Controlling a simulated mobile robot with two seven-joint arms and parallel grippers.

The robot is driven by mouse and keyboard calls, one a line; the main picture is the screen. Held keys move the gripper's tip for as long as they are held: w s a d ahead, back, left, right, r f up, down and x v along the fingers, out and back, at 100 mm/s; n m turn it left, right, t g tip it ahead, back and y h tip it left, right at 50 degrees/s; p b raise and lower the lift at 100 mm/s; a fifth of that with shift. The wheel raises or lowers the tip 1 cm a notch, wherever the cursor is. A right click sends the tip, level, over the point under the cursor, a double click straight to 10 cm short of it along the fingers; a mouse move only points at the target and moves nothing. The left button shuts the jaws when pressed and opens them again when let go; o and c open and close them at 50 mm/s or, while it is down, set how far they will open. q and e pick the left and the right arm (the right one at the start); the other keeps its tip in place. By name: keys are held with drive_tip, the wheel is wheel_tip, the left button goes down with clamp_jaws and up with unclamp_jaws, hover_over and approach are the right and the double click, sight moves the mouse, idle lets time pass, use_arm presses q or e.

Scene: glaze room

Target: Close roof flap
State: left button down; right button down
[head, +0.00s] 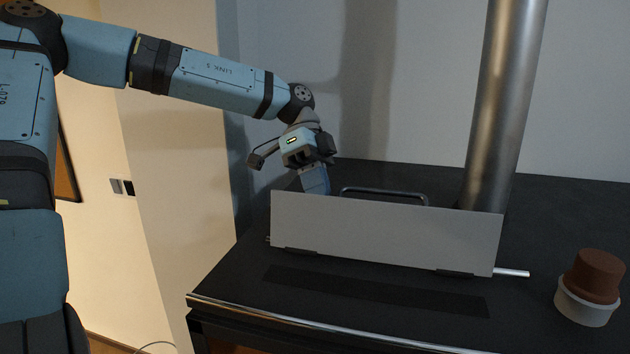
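The roof flap (385,234) is a pale grey panel standing nearly upright on the dark top, hinged along its lower edge. A dark bar handle (385,192) shows above its top edge, on the far side. A dark slot lies on the top in front of it. My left gripper (316,182) is behind the flap's left end, pointing down. The flap hides the fingertips, so I cannot tell whether they are open or touch the panel. My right gripper is not in view.
A metal flue pipe (505,105) rises behind the flap's right end. A brown stopper-like piece (594,274) sits in a white cup (585,303) at the right. A metal rail (300,322) runs along the front edge. The top in front of the flap is clear.

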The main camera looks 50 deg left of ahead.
use_arm(q)
drive_tip(key=shift+s+d+r, duration=0.1)
drive_tip(key=shift+s+d, duration=0.1)
drive_tip(key=shift+s, duration=0.25)
drive_tip(key=shift+s+d+r, duration=0.1)
drive_tip(key=shift+s+d, duration=0.05)
drive_tip(key=shift+s, duration=0.25)
drive_tip(key=shift+w+f, duration=0.1)
drive_tip(key=shift+w, duration=0.15)
drive_tip(key=shift+s, duration=0.2)
drive_tip(key=shift+s+d+r+t+y+b, duration=0.1)
drive_tip(key=shift+d+r+t+y+b, duration=0.15)
drive_tip(key=shift+t+y, duration=0.25)
drive_tip(key=shift+a, duration=0.1)
drive_tip(key=shift+s+m+t+b, duration=0.1)
drive_tip(key=shift+m+t+b, duration=0.2)
drive_tip(key=shift+t, duration=0.1)
